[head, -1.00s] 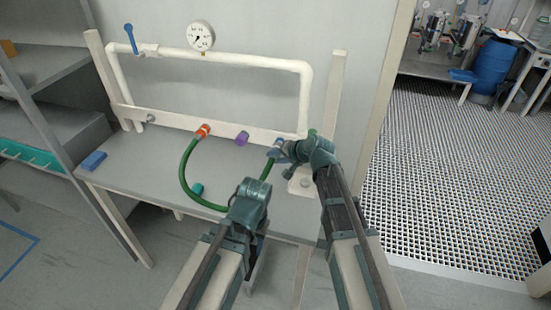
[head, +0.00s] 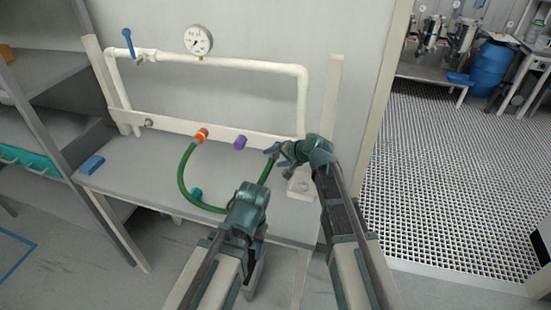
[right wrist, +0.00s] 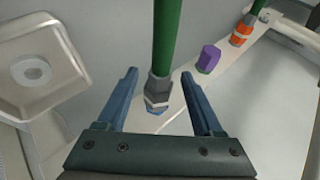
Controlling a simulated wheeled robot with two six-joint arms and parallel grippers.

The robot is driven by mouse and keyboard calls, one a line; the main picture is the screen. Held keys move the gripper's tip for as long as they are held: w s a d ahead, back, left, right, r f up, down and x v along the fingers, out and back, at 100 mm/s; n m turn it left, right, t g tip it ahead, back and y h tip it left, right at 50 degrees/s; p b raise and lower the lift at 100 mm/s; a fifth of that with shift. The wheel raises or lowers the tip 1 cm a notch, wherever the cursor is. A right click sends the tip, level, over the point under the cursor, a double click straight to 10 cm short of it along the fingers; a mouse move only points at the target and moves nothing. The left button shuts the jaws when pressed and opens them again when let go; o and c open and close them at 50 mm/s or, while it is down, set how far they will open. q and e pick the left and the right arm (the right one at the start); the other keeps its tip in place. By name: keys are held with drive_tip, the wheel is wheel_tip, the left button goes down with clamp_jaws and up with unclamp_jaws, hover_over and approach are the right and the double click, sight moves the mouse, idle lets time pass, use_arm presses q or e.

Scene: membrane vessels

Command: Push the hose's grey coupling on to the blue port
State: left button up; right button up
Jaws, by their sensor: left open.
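The green hose (head: 182,178) loops over the bench from an orange fitting (head: 202,135) on the white rail. Its other end bears the grey coupling (right wrist: 158,88), seen in the right wrist view. A little of the blue port (right wrist: 156,111) shows at the coupling's end; they look in line and touching, but how deeply cannot be told. My right gripper (head: 272,152) is at this end of the rail. Its fingers (right wrist: 161,102) stand open on both sides of the coupling, apart from it. My left gripper (head: 247,200) is lower, in front of the bench; its fingertips are hidden.
A purple port (head: 240,143) sits on the rail between the orange fitting and my right gripper. A blue block (head: 92,164) and a teal piece (head: 196,193) lie on the bench. A gauge (head: 198,40) and a blue-handled valve (head: 128,42) are on the white pipe above.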

drive_tip(key=p+v, duration=0.9)
drive_tip(key=v, duration=0.5)
drive_tip(key=shift+f, duration=0.1)
drive_tip(key=s+a+f+n+g+h, duration=0.2)
drive_tip(key=s+a+f+n+g, duration=0.25)
drive_tip(key=s, duration=0.55)
drive_tip(key=s+f+n+g+h, duration=0.1)
drive_tip(key=s+n+h, duration=0.1)
drive_tip(key=s, duration=0.4)
drive_tip(key=s+d+f+n+g+h, duration=0.1)
drive_tip(key=s+f+n+g+h, duration=0.1)
drive_tip(key=s+h, duration=0.2)
drive_tip(key=shift+s+f+n+b, duration=0.3)
drive_tip(key=shift+s+n, duration=0.05)
drive_tip(key=shift+s, duration=0.7)
